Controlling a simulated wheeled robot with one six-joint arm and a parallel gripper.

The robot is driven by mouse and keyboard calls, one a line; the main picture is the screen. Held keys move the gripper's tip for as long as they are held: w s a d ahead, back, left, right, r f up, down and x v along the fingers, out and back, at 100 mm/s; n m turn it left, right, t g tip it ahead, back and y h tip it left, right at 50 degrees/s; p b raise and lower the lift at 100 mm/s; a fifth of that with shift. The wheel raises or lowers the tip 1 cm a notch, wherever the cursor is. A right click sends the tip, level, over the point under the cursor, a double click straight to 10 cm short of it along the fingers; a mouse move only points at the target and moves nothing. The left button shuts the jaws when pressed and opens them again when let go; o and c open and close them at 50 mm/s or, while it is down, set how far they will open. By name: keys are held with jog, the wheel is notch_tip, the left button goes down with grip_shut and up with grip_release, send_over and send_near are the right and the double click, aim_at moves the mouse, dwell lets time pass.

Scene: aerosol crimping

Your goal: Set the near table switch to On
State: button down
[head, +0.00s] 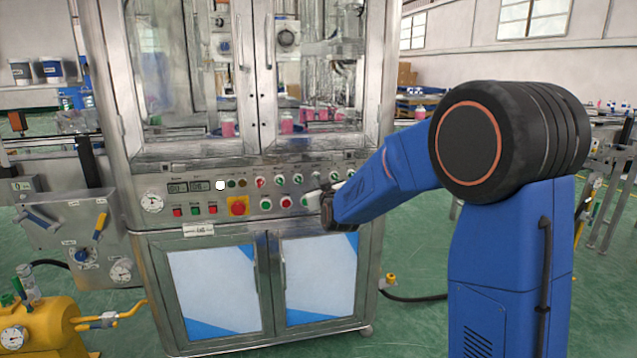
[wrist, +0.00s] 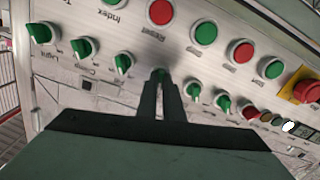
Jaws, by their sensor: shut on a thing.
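My gripper (wrist: 166,80) is shut on a green switch knob (wrist: 158,73) in the middle of a row of knobs on the control panel. The fingers cover most of this knob, and its label and setting are hidden, so I cannot tell from its label which switch it is. The panel appears upside down in the wrist view. In the head view my gripper (head: 326,212) is at the right part of the machine's control panel (head: 345,174), and its fingers are hard to make out there.
Neighbouring green knobs stand close on both sides, one to the left (wrist: 123,63) and one to the right (wrist: 193,91). Red and green push buttons (wrist: 204,34) line the panel beside that row. A red emergency button (head: 238,206) on a yellow plate sits further left in the head view.

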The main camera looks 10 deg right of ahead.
jog(key=shift+d+m, duration=0.1)
jog(key=shift+m, duration=4.2)
jog(key=c, duration=1.9)
grip_release()
jog(key=shift+s, duration=0.1)
jog(key=s, duration=1.7)
jog(key=shift+s, duration=0.15)
